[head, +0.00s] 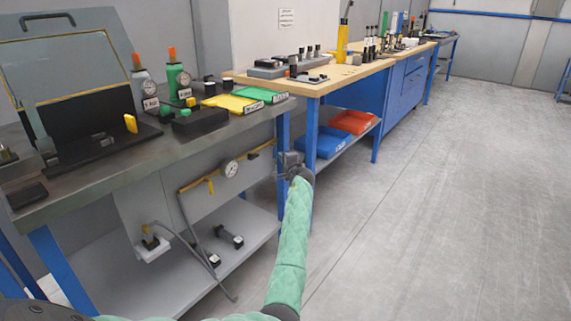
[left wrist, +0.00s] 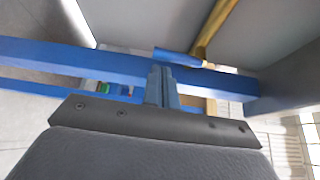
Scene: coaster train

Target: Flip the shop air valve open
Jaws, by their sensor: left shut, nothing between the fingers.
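A yellow air pipe (head: 262,152) runs under the front of the near bench, with a round gauge (head: 230,169) on it. In the left wrist view the pipe (left wrist: 218,25) comes down from the top, and a short blue lever (left wrist: 177,57) lies crosswise at its lower end, seemingly the valve handle. The valve is not clear in the head view, where my gripper is close to the pipe's right end. My left gripper (head: 291,160) is shut and empty; its fingertips (left wrist: 160,72) appear just below the lever. I cannot tell whether they touch it. My right gripper is not in view.
A blue bench frame bar (left wrist: 70,58) crosses behind my fingers in the wrist view. Blue bench legs (head: 311,135) stand close to my gripper. A lower shelf holds blue (head: 325,142) and red (head: 354,122) bins. The floor (head: 430,200) on the right is clear.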

